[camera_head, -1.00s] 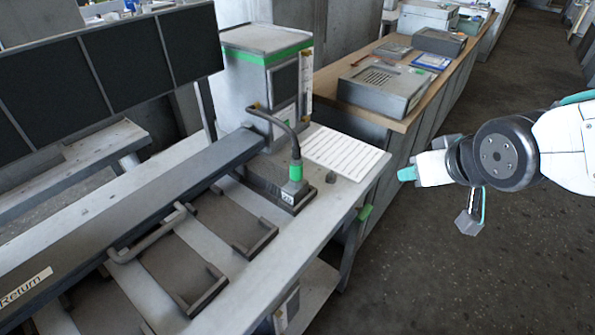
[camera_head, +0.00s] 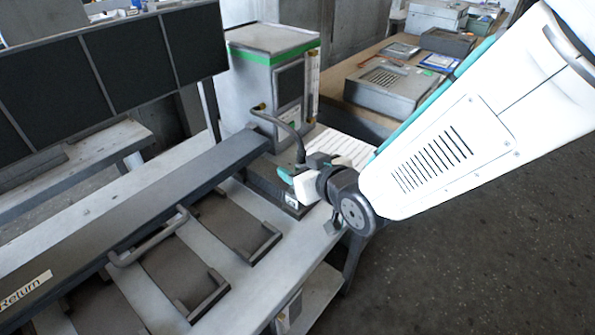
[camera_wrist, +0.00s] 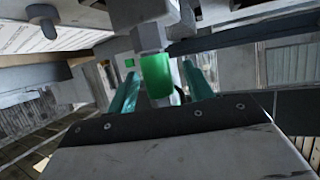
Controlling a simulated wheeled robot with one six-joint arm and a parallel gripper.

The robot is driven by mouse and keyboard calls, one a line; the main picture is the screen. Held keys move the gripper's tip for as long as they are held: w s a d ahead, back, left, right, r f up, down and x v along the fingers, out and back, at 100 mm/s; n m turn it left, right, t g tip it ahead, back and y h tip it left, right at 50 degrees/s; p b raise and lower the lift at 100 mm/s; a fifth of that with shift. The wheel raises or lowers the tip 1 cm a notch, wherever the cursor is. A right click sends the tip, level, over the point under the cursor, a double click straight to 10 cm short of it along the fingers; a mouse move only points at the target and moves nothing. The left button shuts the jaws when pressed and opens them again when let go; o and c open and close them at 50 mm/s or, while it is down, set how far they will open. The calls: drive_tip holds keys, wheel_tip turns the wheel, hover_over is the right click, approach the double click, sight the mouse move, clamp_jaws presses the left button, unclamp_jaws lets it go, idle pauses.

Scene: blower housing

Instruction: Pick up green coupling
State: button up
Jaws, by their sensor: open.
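The green coupling (camera_wrist: 157,76) shows in the wrist view as a bright green sleeve between two grey metal parts. My gripper (camera_wrist: 160,73) is open, with one teal finger on each side of the coupling. Gaps show between the fingers and the coupling, though the depth between them is hard to judge. In the head view my gripper (camera_head: 298,176) is at the end of the dark cable (camera_head: 288,128), over the grey base block (camera_head: 262,180). There the coupling is hidden behind my gripper and wrist.
A grey cabinet with a green stripe (camera_head: 262,58) stands behind the block. A white ribbed sheet (camera_head: 343,148) lies beside my gripper. A long dark rail (camera_head: 130,205) and looped handles (camera_head: 150,240) lie to the left. The floor at right is open.

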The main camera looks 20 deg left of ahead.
drive_tip(key=shift+w+a+f, duration=0.2)
drive_tip(key=shift+w+a, duration=0.1)
drive_tip(key=shift+w, duration=0.15)
drive_tip(key=shift+s+a, duration=0.1)
drive_tip(key=shift+a, duration=0.05)
clamp_jaws()
drive_tip(key=shift+r, duration=0.15)
